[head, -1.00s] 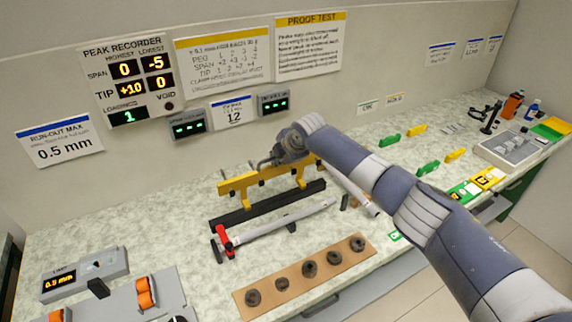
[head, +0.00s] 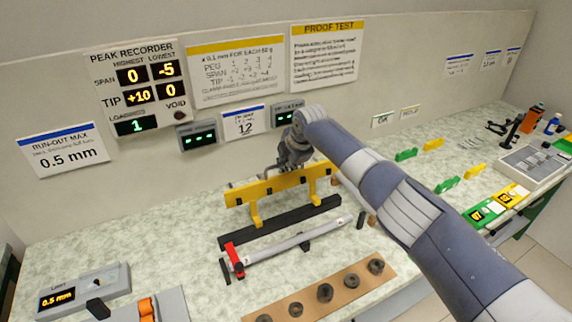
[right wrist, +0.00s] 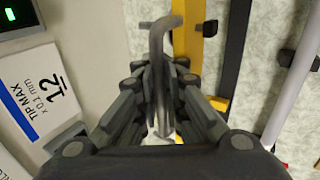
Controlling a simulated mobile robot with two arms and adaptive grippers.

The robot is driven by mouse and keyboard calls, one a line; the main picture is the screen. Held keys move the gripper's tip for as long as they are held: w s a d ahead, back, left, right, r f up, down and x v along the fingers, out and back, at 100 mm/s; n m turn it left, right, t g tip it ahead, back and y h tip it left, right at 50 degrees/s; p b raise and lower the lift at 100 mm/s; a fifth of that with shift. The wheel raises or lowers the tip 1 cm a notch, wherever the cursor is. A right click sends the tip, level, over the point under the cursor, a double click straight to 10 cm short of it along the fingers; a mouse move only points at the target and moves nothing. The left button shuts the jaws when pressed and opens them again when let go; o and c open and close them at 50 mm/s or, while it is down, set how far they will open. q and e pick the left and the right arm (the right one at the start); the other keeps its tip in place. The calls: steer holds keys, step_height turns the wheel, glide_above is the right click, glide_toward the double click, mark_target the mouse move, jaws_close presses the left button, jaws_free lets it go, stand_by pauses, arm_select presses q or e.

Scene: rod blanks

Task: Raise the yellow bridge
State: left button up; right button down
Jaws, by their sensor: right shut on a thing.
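The yellow bridge (head: 280,185) is a long bar with short legs, above and behind a black rail (head: 280,222) in the head view. The legs' lower ends come near the rail; I cannot tell if they touch anything. My right gripper (head: 287,166) is at the bridge's rear side. In the right wrist view its fingers (right wrist: 160,95) are shut around a bent grey handle (right wrist: 158,45), whose upper end bends toward the yellow bridge (right wrist: 187,50). The join between handle and bridge is not clear. My left gripper is out of view.
A grey rod (head: 290,243) lies in front of the rail, with a red clamp (head: 233,258) at its left end. A wooden strip (head: 335,297) with several dark weights is nearer. The wall with displays stands close behind the bridge.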

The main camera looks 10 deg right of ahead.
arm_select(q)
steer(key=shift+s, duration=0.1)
arm_select(e)
steer(key=shift+w+r, duration=0.2)
steer(key=shift+r, duration=0.15)
steer(key=c, duration=1.7)
jaws_free()
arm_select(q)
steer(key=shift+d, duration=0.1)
arm_select(e)
steer(key=shift+s, duration=0.2)
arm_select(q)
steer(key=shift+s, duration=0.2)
arm_select(e)
steer(key=shift+f, duration=0.15)
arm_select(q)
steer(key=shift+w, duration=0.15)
arm_select(e)
steer(key=v, duration=1.2)
steer(key=shift+s+d, duration=0.15)
